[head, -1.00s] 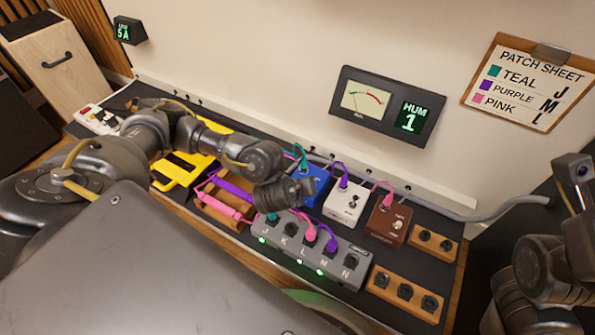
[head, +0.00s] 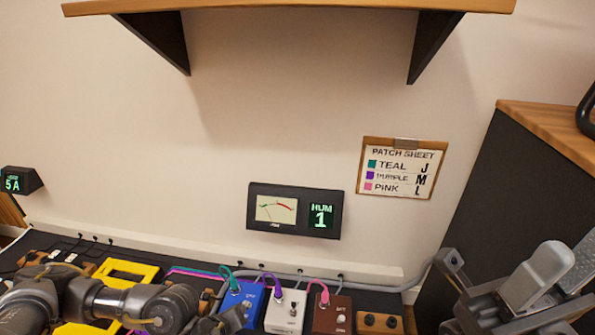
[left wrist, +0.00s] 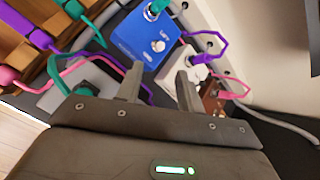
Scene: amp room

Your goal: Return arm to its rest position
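My left arm (head: 130,300) reaches in from the lower left of the head view. Its gripper (head: 228,319) is low in front of the blue pedal (head: 243,302). In the left wrist view, the left gripper (left wrist: 160,84) has its two fingers apart with nothing held between them; the blue pedal (left wrist: 143,42) lies beyond them. My right arm (head: 530,290) is folded at the lower right of the head view, and its finger opening cannot be made out. The patch sheet (head: 402,168) lists teal J, purple M, pink L. The hum meter (head: 295,211) reads 1.
Teal, purple and pink plugs stand in the blue, white (head: 286,311) and brown (head: 332,314) pedals. A yellow frame (head: 125,270) lies left of them. A wooden shelf (head: 290,7) overhangs above. A dark cabinet (head: 500,190) stands at the right.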

